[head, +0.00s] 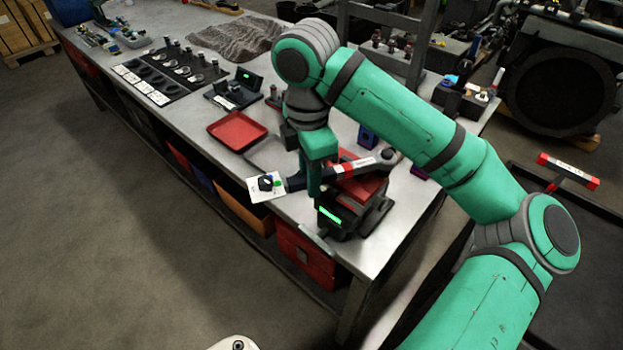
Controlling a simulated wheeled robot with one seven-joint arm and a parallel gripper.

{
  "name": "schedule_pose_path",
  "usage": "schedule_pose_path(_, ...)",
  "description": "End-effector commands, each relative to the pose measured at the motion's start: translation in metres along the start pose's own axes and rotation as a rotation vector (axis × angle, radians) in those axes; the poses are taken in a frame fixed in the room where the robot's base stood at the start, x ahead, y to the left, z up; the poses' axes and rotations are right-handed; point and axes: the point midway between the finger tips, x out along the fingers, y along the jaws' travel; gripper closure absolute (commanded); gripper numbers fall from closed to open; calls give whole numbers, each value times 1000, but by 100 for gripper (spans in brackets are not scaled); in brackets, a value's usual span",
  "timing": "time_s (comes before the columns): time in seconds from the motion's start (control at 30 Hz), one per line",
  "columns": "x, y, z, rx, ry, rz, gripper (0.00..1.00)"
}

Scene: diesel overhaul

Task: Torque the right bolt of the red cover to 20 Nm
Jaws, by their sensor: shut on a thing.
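My green arm reaches over the near right end of the workbench. My gripper (314,184) points down and is shut on the dark handle of a torque wrench (343,170) with a red band and a white label. The wrench lies roughly level, with its round head at the right, over the right side of the red cover (362,190). The cover sits on a dark block (347,218) with a lit green display. The right bolt is hidden under the wrench head, so I cannot tell whether the wrench is seated on it.
A white card (266,186) with a dark knob and green dot shows at the wrench's handle end. A red tray (237,131) lies on the workbench (206,118) to the left. Farther back are a black parts mat (163,75) and a grey cloth (238,39).

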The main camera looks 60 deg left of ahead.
Motion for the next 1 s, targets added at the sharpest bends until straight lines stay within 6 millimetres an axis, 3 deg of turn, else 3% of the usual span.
schedule_pose_path(1.0, -1, 13, 1, 68, 0, 3, 100)
